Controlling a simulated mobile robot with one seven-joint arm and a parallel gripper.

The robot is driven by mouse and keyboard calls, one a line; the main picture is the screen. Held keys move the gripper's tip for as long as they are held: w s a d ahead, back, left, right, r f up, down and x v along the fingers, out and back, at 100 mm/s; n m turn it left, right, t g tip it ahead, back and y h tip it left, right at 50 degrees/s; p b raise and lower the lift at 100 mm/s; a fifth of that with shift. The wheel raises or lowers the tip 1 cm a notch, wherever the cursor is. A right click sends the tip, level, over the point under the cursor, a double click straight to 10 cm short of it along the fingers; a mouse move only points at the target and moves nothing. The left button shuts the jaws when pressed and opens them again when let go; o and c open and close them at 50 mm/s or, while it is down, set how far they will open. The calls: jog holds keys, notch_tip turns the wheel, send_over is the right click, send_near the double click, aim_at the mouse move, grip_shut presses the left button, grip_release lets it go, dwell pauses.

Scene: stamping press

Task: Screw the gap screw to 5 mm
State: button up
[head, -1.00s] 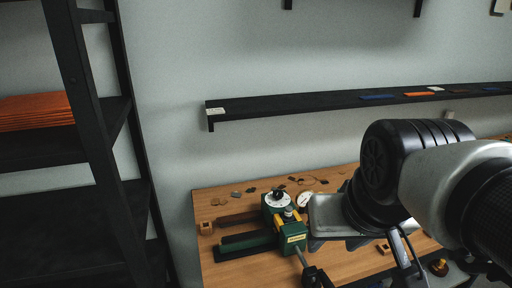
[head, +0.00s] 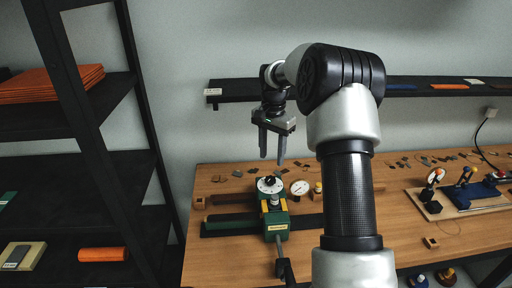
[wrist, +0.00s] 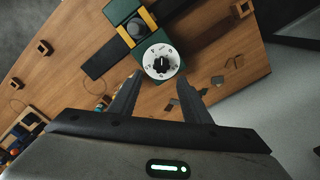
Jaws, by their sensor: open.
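The gap screw's dial (head: 270,185) is a round white disc with dark marks and a black knob in its middle. It sits on top of a green and yellow stamping press (head: 277,222) on the wooden bench. In the wrist view the dial (wrist: 161,62) faces the camera, just beyond and between the fingertips, and its setting is too small to read surely. My gripper (head: 271,160) is open and empty, pointing down above the dial and apart from it. Its two fingers also show in the wrist view (wrist: 174,82).
A round gauge (head: 299,188) stands right of the dial. A lever (head: 281,262) juts from the press front. A blue fixture (head: 470,192) stands at the bench's right. A wall shelf (head: 232,93) runs behind my arm; a black rack (head: 104,190) stands left.

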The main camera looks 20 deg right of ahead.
aim_at(271, 180)
jog(key=f+b, duration=0.1)
jog(key=f, duration=0.2)
jog(key=f+b, duration=0.1)
jog(key=f, duration=0.3)
jog(key=f+b, duration=0.2)
jog(key=f, duration=0.1)
jog(key=shift+w+f, duration=0.15)
jog(key=shift+w, duration=0.25)
jog(key=c, duration=0.9)
jog(key=shift+o, duration=0.2)
jog(key=m, duration=0.7)
jog(key=shift+r, duration=0.25)
jog(key=m, duration=0.9)
jog(key=shift+m, duration=0.4)
jog(key=m, duration=0.6)
jog(key=shift+w, duration=0.1)
jog(key=m, duration=0.4)
jog(key=shift+m, duration=1.5)
jog(key=shift+f, duration=0.1)
jog(key=shift+s+d+f+m, duration=0.1)
jog(key=shift+s+f+m, duration=0.3)
jog(key=shift+m, duration=0.5)
jog(key=shift+r, duration=0.1)
